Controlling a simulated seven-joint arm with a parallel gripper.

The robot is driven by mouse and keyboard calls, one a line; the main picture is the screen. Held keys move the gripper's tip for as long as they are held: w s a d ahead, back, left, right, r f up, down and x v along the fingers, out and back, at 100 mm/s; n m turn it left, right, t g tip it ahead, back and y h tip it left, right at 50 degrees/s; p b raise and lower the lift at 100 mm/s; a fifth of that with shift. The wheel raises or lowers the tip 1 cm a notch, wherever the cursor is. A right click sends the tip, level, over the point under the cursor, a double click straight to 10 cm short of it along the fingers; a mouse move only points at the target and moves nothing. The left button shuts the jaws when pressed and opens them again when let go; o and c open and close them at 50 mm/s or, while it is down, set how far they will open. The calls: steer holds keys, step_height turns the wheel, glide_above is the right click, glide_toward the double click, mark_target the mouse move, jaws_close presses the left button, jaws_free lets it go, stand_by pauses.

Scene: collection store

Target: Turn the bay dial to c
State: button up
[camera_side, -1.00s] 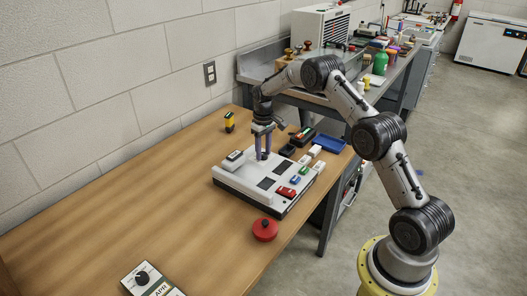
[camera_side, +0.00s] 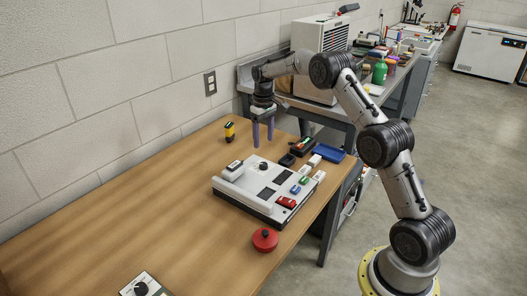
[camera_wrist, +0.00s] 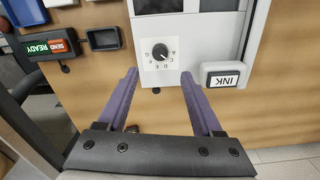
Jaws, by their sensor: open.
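A white console (camera_side: 238,192) stands on the wooden table in the side view. A small dark dial (camera_side: 263,166) sits on its top near the back. In the wrist view a black dial knob (camera_wrist: 160,52) sits on a white plate with letters around it; its setting is too small to read surely. My gripper (camera_side: 263,143) is open and empty above the console's back, its two purple fingers pointing down, clear of the dial. In the wrist view my gripper (camera_wrist: 159,73) has its fingertips apart, one on each side below the dial plate.
A red round object (camera_side: 265,241) stands in front of the console. A yellow-and-black item (camera_side: 229,132) stands behind it. A blue tray (camera_side: 329,148) lies to the right. A second dial (camera_side: 140,288) is at the bottom edge. A box marked INK (camera_wrist: 222,76) is right of the dial plate. The table's left is clear.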

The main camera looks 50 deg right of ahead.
steer(key=shift+r, duration=2)
steer(key=s+a+r+n+t, duration=0.1)
steer(key=a+r, duration=0.3)
steer(key=r, duration=0.3)
steer(key=s+a+r+t, duration=0.1)
steer(key=a+r, duration=0.3)
steer(key=r, duration=0.4)
steer(key=s+a+r+n+t, duration=0.1)
steer(key=s+a+r+t, duration=0.1)
steer(key=s+a+r, duration=0.75)
steer(key=s+a+f+t, duration=0.1)
steer(key=s+a, duration=0.1)
steer(key=s, duration=0.6)
steer(key=s+a+f+t, duration=0.1)
steer(key=s+a, duration=0.1)
steer(key=s, duration=0.5)
steer(key=s+a+f, duration=0.1)
steer(key=s+f, duration=0.8)
steer(key=f, duration=0.1)
steer(key=shift+s+f, duration=0.3)
steer(key=shift+f, duration=0.1)
